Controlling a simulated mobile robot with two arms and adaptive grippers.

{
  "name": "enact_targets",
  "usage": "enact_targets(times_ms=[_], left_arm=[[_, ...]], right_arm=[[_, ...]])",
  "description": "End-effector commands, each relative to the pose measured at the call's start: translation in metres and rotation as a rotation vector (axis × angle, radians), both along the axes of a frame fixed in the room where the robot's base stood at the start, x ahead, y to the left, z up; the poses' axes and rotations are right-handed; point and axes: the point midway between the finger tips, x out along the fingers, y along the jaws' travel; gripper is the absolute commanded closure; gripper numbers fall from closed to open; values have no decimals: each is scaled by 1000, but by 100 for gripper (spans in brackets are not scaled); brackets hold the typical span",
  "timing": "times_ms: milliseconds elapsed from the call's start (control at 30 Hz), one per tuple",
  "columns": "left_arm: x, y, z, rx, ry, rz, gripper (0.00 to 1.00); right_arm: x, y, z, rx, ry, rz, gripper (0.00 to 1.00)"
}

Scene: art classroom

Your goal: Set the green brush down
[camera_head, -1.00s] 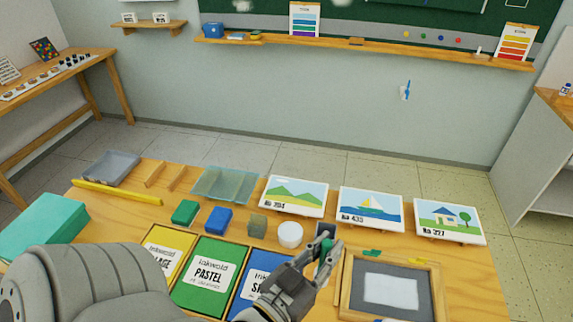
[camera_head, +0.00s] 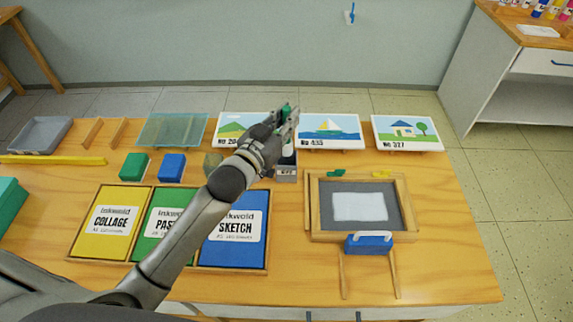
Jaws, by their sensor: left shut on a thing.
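My left gripper (camera_head: 287,118) reaches across the table toward the back, shut on the green brush (camera_head: 285,108). Only a small green part of the brush shows between the fingers. In the picture, the gripper overlaps the gap between the mountain card (camera_head: 232,122) and the sailboat card (camera_head: 329,128). Its height above the table is hard to tell. A dark grey holder (camera_head: 287,172) shows partly behind and below the gripper. My right gripper is not in view.
A green block (camera_head: 134,166) and a blue block (camera_head: 172,167) stand left of my arm. A wooden-framed grey screen (camera_head: 312,205) lies at the right, with a blue white-handled tool (camera_head: 369,244) at its front edge. The table is bare at far right.

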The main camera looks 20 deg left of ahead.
Motion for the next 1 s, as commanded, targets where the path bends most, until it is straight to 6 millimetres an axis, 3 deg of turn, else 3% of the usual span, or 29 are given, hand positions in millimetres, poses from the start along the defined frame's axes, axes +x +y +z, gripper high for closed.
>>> enact_targets(times_ms=[200,533,967,1000], left_arm=[[-1,-1,-41,-1,4,0,100],[-1,0,-80,0,4,1,100],[-1,-1,-91,0,1,0,100],[-1,-1,-92,0,1,0,82]], right_arm=[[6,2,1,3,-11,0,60],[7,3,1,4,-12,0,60],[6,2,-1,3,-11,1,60],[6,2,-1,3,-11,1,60]])
